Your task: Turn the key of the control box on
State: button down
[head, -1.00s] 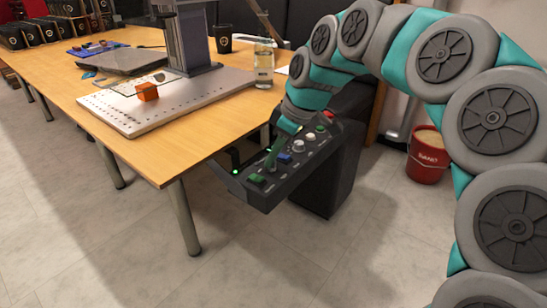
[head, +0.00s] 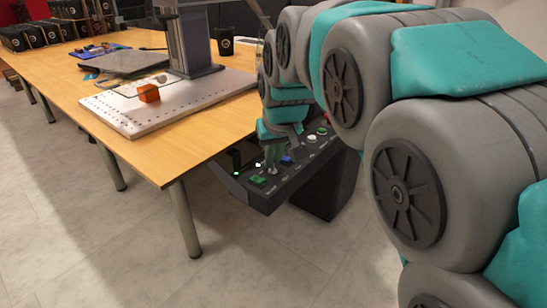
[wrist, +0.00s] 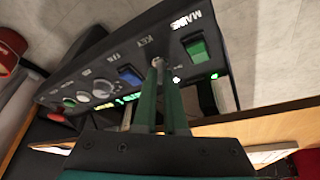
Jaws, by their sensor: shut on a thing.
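The dark control box (head: 285,188) is mounted beside the table's right end, with its sloped panel facing up. Its key (wrist: 157,63) is a small metallic piece beside the "KEY" label, between the green MAINS switch (wrist: 196,48) and a blue button (wrist: 130,75). My gripper (wrist: 164,78) reaches down to the panel, its two green fingers close together and shut on the key at their tips. In the head view my gripper (head: 271,168) stands over the key, which the fingers mostly hide. I cannot tell the key's exact angle.
The wooden table (head: 150,165) lies left of the box, with a perforated white plate (head: 130,125) and an orange block (head: 149,93) on it. My arm covers the right side.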

jog(key=shift+m+h, duration=0.4)
jog(key=shift+m, duration=0.5)
jog(key=shift+a, duration=0.1)
jog(key=c, duration=1)
grip_release()
jog(key=shift+r, duration=0.1)
jog(key=v, duration=0.7)
jog(key=shift+s+r, duration=0.2)
jog(key=shift+r, duration=0.1)
